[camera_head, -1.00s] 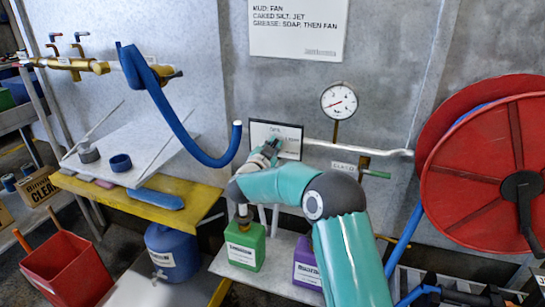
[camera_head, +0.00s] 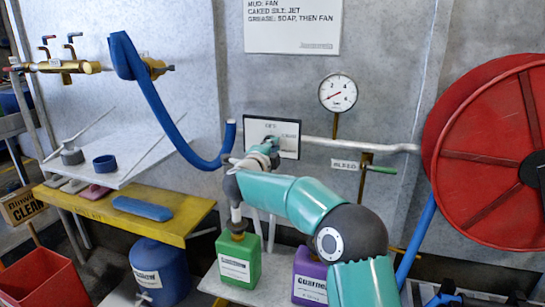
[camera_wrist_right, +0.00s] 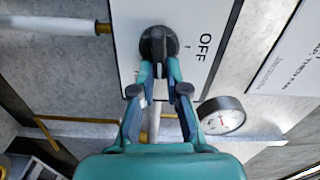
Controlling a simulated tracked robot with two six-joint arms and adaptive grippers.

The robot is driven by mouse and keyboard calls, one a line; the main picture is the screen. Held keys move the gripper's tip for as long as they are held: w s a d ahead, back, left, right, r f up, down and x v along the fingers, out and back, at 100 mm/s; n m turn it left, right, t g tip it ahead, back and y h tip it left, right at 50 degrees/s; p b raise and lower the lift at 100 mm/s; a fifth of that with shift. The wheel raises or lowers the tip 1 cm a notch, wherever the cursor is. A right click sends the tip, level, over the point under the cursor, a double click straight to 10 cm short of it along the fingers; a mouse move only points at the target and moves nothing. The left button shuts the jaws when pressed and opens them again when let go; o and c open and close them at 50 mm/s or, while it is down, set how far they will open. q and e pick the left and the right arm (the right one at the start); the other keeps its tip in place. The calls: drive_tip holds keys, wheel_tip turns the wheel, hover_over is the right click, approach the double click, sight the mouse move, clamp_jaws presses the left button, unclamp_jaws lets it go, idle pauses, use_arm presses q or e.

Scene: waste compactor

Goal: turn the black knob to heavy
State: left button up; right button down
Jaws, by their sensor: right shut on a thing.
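The black knob (camera_wrist_right: 157,42) sits on a white panel (camera_wrist_right: 194,50) printed OFF, with a small mark below the word. In the head view the panel (camera_head: 287,129) is on the wall, dark-edged, with small lettering too blurred to read fully. My right gripper (camera_wrist_right: 159,66) is shut on the knob, its two fingers at the knob's lower part in the wrist view. In the head view my right gripper (camera_head: 267,148) reaches the panel and hides part of the knob. I cannot read HEAVY anywhere. My left gripper is not in view.
A pressure gauge (camera_head: 338,92) and a pipe (camera_head: 385,147) are right of the panel. A green-handled valve (camera_head: 378,169) hangs below the pipe. A blue hose (camera_head: 165,110) loops at left. A red reel (camera_head: 490,150) stands at right. Green (camera_head: 238,262) and purple (camera_head: 308,275) jugs stand below.

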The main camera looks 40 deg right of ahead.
drive_tip(key=shift+w+f+m+b, duration=0.1)
drive_tip(key=shift+f+m+b, duration=0.1)
drive_tip(key=shift+m+b, duration=1.5)
drive_tip(key=shift+f+m+b, duration=0.2)
drive_tip(key=shift+m+b, duration=1.05)
drive_tip(key=shift+m, duration=0.75)
drive_tip(key=c, duration=1.2)
unclamp_jaws()
drive_tip(key=shift+w+f, duration=0.1)
drive_tip(key=shift+f, duration=0.1)
drive_tip(key=v, duration=1.2)
drive_tip(key=shift+f, duration=0.1)
